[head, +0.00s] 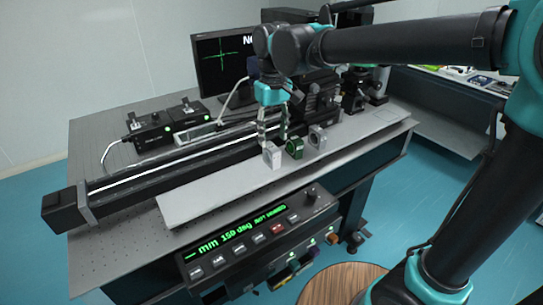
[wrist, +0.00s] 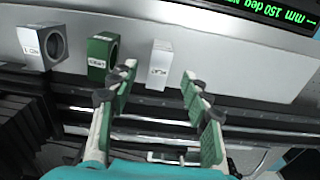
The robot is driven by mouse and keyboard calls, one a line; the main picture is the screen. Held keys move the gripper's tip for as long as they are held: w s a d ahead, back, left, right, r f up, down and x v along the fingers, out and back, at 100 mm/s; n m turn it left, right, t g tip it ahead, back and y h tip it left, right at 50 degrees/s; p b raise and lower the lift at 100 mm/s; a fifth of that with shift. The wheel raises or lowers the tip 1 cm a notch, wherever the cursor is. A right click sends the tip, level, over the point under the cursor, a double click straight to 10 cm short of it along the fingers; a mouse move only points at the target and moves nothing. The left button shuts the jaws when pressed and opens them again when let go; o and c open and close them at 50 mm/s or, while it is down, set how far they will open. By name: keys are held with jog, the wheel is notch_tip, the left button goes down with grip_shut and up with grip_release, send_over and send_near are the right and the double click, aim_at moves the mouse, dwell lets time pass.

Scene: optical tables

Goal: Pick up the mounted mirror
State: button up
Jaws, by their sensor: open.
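Three small mounts stand in a row on the grey plate: a white one (head: 271,155), a green one with a round opening (head: 294,148) and a light grey one with a round opening (head: 317,137). In the wrist view the order is reversed: white (wrist: 159,65), green (wrist: 101,55), grey (wrist: 41,50). Their labels are too small to read surely, so I cannot tell which is the mounted mirror. My gripper (head: 273,136) is open and empty at the white mount. In the wrist view, the white mount shows between and beyond the fingertips (wrist: 158,80).
A long dark rail (head: 170,165) runs behind the grey plate (head: 215,190). A control box with green digits (head: 250,240) hangs at the table's front. A monitor (head: 222,60) and dark instruments stand behind. The plate left of the mounts is clear.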

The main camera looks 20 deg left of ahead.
aim_at(271, 147)
jog(key=shift+w+a+f, duration=0.15)
jog(key=shift+f, duration=1.25)
jog(key=shift+w+a+f, duration=0.15)
jog(key=shift+f, duration=1.2)
grip_shut()
